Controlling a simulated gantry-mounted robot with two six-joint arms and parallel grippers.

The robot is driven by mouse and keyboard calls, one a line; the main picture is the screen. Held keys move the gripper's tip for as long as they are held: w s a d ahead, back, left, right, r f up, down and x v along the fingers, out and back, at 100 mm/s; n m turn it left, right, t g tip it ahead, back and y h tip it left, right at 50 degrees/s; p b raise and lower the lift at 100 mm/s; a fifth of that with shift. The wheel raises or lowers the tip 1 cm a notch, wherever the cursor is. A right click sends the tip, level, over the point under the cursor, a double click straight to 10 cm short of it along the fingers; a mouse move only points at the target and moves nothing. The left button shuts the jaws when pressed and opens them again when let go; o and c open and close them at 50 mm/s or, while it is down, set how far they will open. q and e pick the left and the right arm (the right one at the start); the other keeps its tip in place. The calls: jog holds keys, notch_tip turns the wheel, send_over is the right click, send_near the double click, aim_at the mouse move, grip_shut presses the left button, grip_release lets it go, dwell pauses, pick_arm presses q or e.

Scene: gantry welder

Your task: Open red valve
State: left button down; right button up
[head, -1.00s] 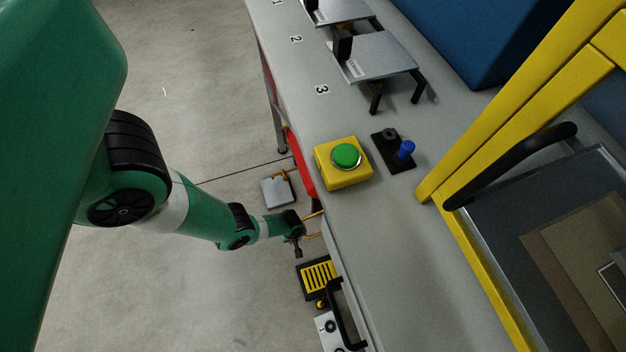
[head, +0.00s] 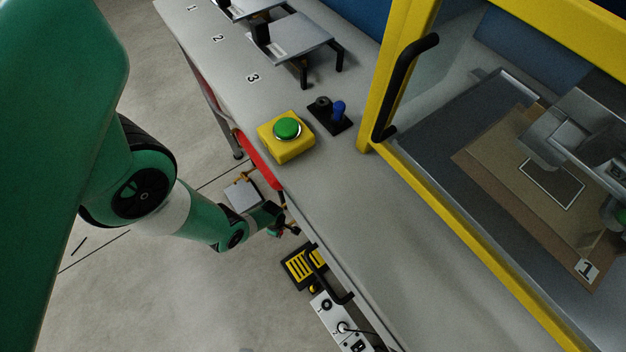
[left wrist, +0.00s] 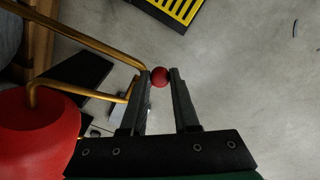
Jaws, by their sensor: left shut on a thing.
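The red valve knob (left wrist: 160,77) is a small red ball in the left wrist view. My left gripper (left wrist: 161,74) is shut on it, with a dark finger on each side of the ball. Bent brass pipes (left wrist: 95,35) run beside the fingers, and a large red tank (left wrist: 35,135) stands at the left. In the head view my left gripper (head: 292,229) is low beside the table's front edge, small and partly hidden by my wrist. My right gripper is not in view.
The grey table (head: 320,210) carries a yellow box with a green button (head: 287,128) and a blue-knobbed lever (head: 338,110). A yellow-framed enclosure (head: 440,195) stands at right. A black-and-yellow pedal (head: 300,265) lies below the table edge. Open floor is at left.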

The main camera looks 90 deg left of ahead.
pick_arm(q)
jog(key=c, duration=0.6)
grip_release()
jog(key=shift+c, duration=0.2)
notch_tip(320, 180, up, 12)
jog(key=p, duration=0.9)
jog(key=shift+f+p, duration=0.2)
jog(key=shift+p, duration=0.2)
